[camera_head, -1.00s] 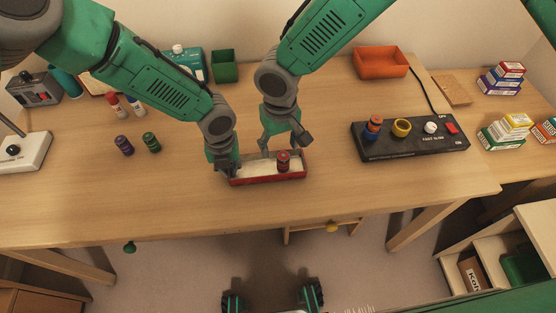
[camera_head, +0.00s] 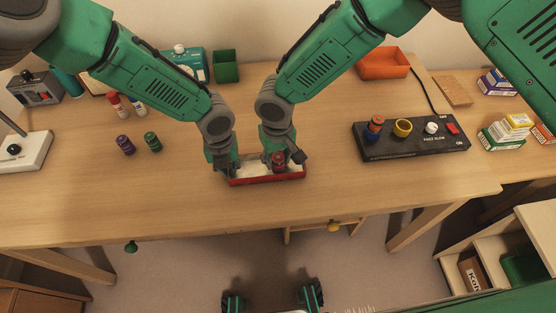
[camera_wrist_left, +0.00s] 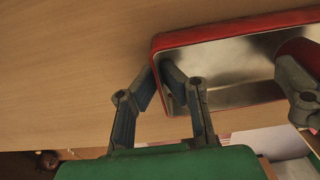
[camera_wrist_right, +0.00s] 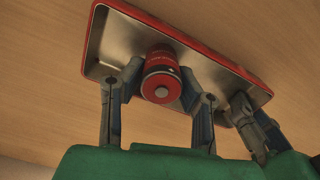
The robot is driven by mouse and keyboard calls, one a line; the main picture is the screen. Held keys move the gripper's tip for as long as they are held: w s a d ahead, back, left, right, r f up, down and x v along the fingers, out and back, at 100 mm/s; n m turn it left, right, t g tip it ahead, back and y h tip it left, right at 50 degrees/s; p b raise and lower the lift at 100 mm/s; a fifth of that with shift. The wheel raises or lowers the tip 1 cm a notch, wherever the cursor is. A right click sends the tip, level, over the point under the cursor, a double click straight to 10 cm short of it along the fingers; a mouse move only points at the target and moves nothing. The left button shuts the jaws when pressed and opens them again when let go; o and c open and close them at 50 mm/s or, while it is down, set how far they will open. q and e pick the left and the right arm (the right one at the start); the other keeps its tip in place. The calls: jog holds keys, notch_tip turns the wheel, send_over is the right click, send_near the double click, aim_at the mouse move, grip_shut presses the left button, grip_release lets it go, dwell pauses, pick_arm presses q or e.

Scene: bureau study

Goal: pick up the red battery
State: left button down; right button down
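The red battery (camera_head: 279,161) stands upright in a shallow red tray with a metallic floor (camera_head: 268,182), right of the tray's middle. My right gripper (camera_head: 281,158) is down over it; in the right wrist view its two fingers (camera_wrist_right: 161,68) sit on either side of the battery (camera_wrist_right: 161,88), very close to its sides. Whether they press on it is unclear. My left gripper (camera_head: 224,168) is at the tray's left end. In the left wrist view its fingertips (camera_wrist_left: 161,72) are close together with the tray's end wall (camera_wrist_left: 156,47) between them, one inside and one outside.
A purple battery (camera_head: 125,145) and a green one (camera_head: 152,141) stand left of the tray. A black device with knobs (camera_head: 410,138) is to the right. An orange bin (camera_head: 383,62) and a green bin (camera_head: 225,66) are at the back. The table front is clear.

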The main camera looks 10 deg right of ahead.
aim_at(277, 155)
pick_arm(q)
jog(key=shift+a, duration=0.5)
pick_arm(e)
jog(key=shift+a, duration=0.55)
pick_arm(q)
jog(key=shift+d, duration=0.45)
pick_arm(e)
jog(key=r, duration=0.6)
jog(key=d+r, duration=0.1)
jog(key=r, duration=0.2)
pick_arm(q)
jog(key=shift+a, duration=0.15)
pick_arm(e)
jog(key=shift+a+r, duration=0.15)
jog(key=shift+r, duration=0.2)
pick_arm(q)
jog(key=shift+a, duration=0.25)
pick_arm(e)
jog(key=shift+a+r, duration=0.2)
jog(key=shift+a, duration=0.1)
